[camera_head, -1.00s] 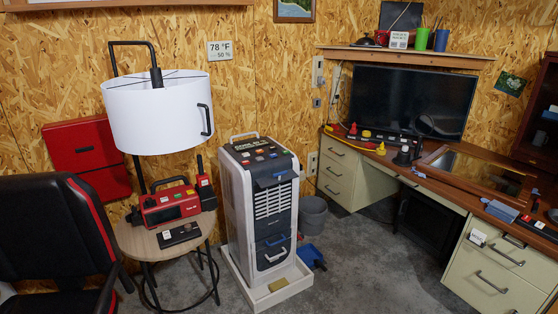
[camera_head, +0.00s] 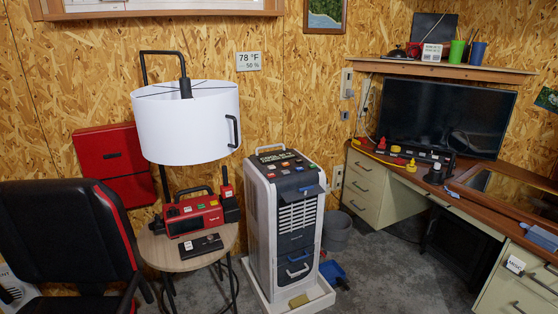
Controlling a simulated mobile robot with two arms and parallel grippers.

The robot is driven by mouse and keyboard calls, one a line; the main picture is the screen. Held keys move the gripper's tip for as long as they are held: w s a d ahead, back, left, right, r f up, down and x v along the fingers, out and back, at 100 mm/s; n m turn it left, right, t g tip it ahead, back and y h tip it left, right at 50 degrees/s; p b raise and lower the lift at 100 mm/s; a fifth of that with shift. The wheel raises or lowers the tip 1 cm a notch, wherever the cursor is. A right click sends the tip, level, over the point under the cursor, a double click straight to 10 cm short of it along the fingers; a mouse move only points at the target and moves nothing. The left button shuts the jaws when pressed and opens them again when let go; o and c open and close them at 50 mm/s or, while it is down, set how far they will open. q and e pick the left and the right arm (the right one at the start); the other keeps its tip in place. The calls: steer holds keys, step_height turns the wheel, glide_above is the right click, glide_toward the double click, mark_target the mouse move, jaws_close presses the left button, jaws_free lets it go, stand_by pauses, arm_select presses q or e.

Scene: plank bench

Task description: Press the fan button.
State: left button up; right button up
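A tall white and dark fan unit (camera_head: 287,225) stands upright in the middle of the view, on a white tray on the floor. Its sloped top panel (camera_head: 283,163) carries several small coloured buttons, among them red, orange and white ones. The labels on them are too small to read. The front has a white louvred grille with dark drawers and a pale handle below. Neither of my grippers shows in the head view.
A round side table (camera_head: 188,249) with a red radio (camera_head: 193,216) and a white lamp (camera_head: 187,122) stands left of the fan. A black and red chair (camera_head: 62,240) is at far left. A wooden desk (camera_head: 447,191) with a monitor (camera_head: 447,117) fills the right. Grey floor shows in front.

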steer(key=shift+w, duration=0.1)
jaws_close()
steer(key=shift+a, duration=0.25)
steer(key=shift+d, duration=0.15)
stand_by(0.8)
